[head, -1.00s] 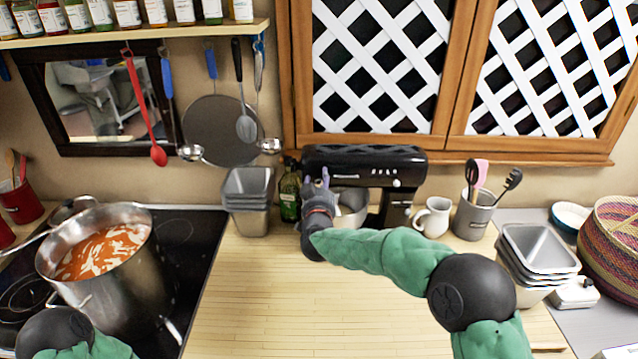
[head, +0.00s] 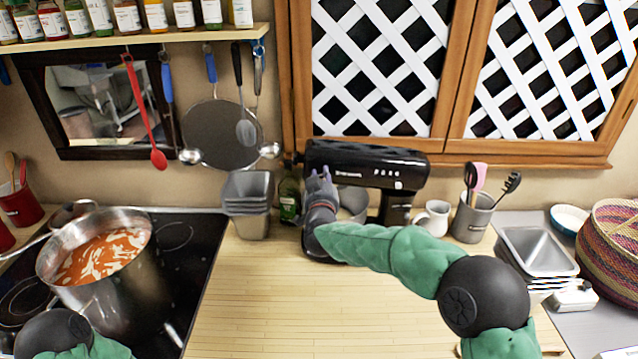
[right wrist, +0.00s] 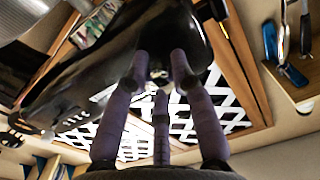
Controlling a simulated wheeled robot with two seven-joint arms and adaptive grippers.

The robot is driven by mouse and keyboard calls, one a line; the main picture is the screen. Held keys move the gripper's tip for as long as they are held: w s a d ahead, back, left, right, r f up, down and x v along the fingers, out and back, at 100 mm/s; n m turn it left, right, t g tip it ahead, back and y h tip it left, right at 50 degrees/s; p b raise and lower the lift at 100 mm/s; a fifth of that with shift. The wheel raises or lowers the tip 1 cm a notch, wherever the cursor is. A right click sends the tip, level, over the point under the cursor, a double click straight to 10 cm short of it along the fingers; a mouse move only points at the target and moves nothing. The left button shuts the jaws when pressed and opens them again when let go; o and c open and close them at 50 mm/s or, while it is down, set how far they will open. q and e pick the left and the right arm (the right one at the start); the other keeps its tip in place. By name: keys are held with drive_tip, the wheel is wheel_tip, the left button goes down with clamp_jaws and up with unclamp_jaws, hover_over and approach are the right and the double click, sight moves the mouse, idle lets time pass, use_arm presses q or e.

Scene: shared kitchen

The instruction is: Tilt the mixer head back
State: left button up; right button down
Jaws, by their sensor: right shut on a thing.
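The stand mixer's black head (head: 375,165) is at the back of the counter, its left end raised a little higher than its right end. My right gripper (head: 320,180) is at the left end of the head, from below. In the right wrist view its purple fingers (right wrist: 161,72) are shut on the dark end of the mixer head (right wrist: 100,70). The mixer's metal bowl (head: 352,203) stands under the head, partly hidden by my right gripper. My left gripper is out of view; only part of my left arm shows at lower left.
A dark bottle (head: 289,200) and stacked metal tins (head: 248,203) stand left of the mixer. A white mug (head: 434,217) and utensil crock (head: 473,217) stand right. The wooden cabinet (head: 455,150) hangs close above. The front wooden counter (head: 270,300) is clear.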

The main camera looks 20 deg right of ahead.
sight(338, 150)
drive_tip(key=s+d+r+m, duration=0.1)
drive_tip(key=d+r+m, duration=0.3)
drive_tip(key=d+r, duration=0.2)
drive_tip(key=s+d+r+m, duration=0.2)
drive_tip(key=d+r+m, duration=0.2)
drive_tip(key=r, duration=0.5)
drive_tip(key=shift+s+d+r+p, duration=0.25)
drive_tip(key=shift+d+p, duration=0.1)
drive_tip(key=shift+d, duration=0.7)
drive_tip(key=shift+f, duration=0.1)
drive_tip(key=c, duration=1)
unclamp_jaws()
drive_tip(key=shift+w+a, duration=0.1)
drive_tip(key=shift+a, duration=0.05)
drive_tip(key=shift+c, duration=0.2)
drive_tip(key=shift+f, duration=0.1)
drive_tip(key=v, duration=1.2)
